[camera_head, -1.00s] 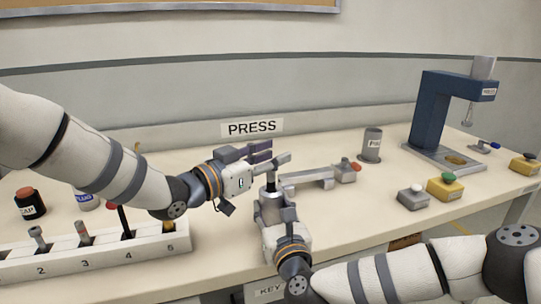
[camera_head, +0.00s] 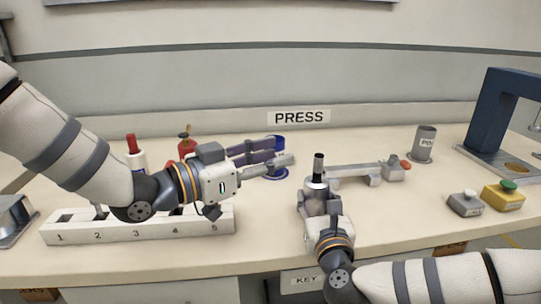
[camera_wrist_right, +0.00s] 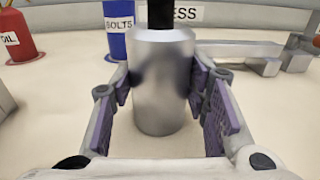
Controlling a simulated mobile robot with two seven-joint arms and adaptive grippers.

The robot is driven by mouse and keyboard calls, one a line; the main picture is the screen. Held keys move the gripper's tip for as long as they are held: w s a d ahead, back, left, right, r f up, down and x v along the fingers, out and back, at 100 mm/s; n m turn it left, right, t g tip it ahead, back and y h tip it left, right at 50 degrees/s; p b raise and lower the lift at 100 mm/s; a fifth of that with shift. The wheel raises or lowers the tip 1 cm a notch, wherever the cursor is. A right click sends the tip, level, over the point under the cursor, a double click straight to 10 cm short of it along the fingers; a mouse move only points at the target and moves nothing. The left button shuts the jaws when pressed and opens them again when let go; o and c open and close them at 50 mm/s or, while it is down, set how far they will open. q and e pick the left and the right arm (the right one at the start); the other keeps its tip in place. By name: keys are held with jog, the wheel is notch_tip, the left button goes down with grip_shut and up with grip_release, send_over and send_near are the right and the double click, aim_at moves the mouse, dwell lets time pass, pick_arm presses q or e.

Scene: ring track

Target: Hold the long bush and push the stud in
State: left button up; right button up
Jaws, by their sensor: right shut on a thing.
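The long bush (camera_wrist_right: 162,90) is a silver cylinder, upright between the pads of my right gripper (camera_wrist_right: 165,98), which is shut on it. In the head view my right gripper (camera_head: 318,200) holds the bush (camera_head: 316,184) above the bench. A dark stud (camera_head: 318,165) stands upright out of the bush's top; its lower end is hidden inside. The stud's dark shaft (camera_wrist_right: 160,13) also shows in the wrist view, cut off by the top edge. My left gripper (camera_head: 268,162) looks open and empty, its fingertips left of the stud and apart from it.
A numbered rack (camera_head: 140,226) stands at left, with a red-topped bottle (camera_head: 134,155) behind it. A grey bar fixture (camera_head: 350,171) lies behind the bush. At right are a PIN cup (camera_head: 424,145), button boxes (camera_head: 503,197) and a blue press (camera_head: 490,105).

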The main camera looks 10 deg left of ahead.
jog(key=o, duration=1.4)
jog(key=shift+f, duration=0.1)
